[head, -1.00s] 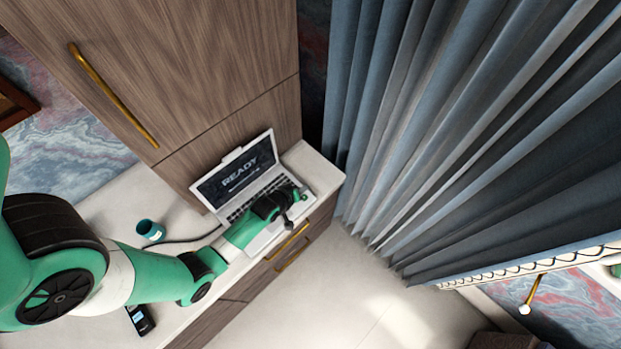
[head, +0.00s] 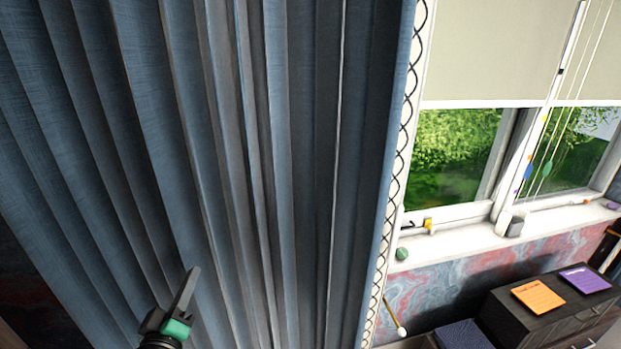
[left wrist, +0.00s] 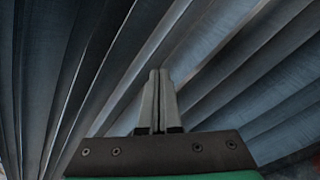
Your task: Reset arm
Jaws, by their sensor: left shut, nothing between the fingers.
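My left gripper (head: 186,292) shows at the bottom left of the head view, pointing up in front of the blue-grey curtain. In the left wrist view my left gripper (left wrist: 159,75) has its two fingers together, shut with nothing between them. The folds of the curtain (left wrist: 215,60) fill the view beyond the fingertips. I cannot tell whether the fingertips touch the cloth. My right gripper is not in view.
The curtain (head: 270,150) fills the left and middle of the head view. To its right is a window (head: 455,155) with a white sill (head: 450,240). A dark drawer unit (head: 545,310) carries an orange note (head: 537,297) and a purple note (head: 586,279).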

